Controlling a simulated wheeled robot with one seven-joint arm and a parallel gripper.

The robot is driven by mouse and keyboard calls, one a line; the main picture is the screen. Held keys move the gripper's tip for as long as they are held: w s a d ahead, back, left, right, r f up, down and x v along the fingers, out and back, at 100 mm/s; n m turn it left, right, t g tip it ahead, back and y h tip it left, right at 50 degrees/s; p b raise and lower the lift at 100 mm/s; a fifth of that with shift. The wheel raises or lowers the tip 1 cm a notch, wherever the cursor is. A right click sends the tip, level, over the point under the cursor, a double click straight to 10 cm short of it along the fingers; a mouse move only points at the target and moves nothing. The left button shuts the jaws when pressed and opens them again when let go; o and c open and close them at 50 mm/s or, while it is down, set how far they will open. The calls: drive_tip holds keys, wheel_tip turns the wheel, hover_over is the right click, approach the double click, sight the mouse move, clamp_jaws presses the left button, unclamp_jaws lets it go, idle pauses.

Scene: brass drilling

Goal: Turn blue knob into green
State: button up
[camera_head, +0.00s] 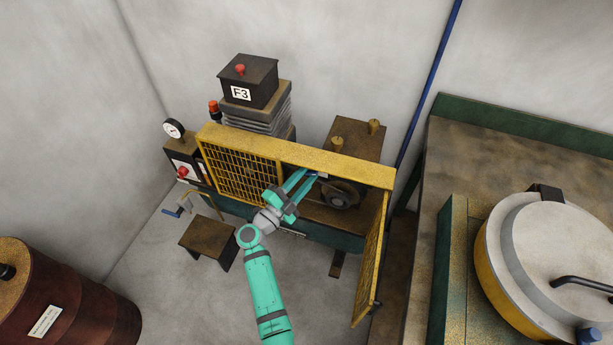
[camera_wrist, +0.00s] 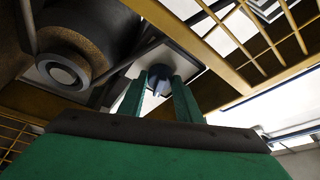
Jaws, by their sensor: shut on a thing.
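My gripper (camera_head: 308,178) reaches through the open side of the yellow guard on the machine. In the wrist view its two green fingers (camera_wrist: 160,98) are shut on a small dark, round knob (camera_wrist: 160,77) with a pale blue-grey tip. The knob sits in front of a light square plate (camera_wrist: 182,68), and the fingers touch it from both sides. In the head view the knob is hidden by the fingers and guard. Its blue colour is hard to make out, and no green mark shows beside it.
The yellow mesh guard (camera_head: 240,170) stands left of my gripper, and its open door (camera_head: 372,262) hangs to the right. A round pulley (camera_head: 341,194) is close on the right. A low stool (camera_head: 208,238) stands left of my arm. A large lidded vessel (camera_head: 530,245) is far right.

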drive_tip(key=shift+m+g, duration=0.4)
drive_tip(key=shift+m, duration=0.3)
drive_tip(key=o, duration=1)
drive_tip(key=shift+o, duration=0.2)
drive_tip(key=v, duration=1.1)
drive_tip(key=shift+d, duration=0.15)
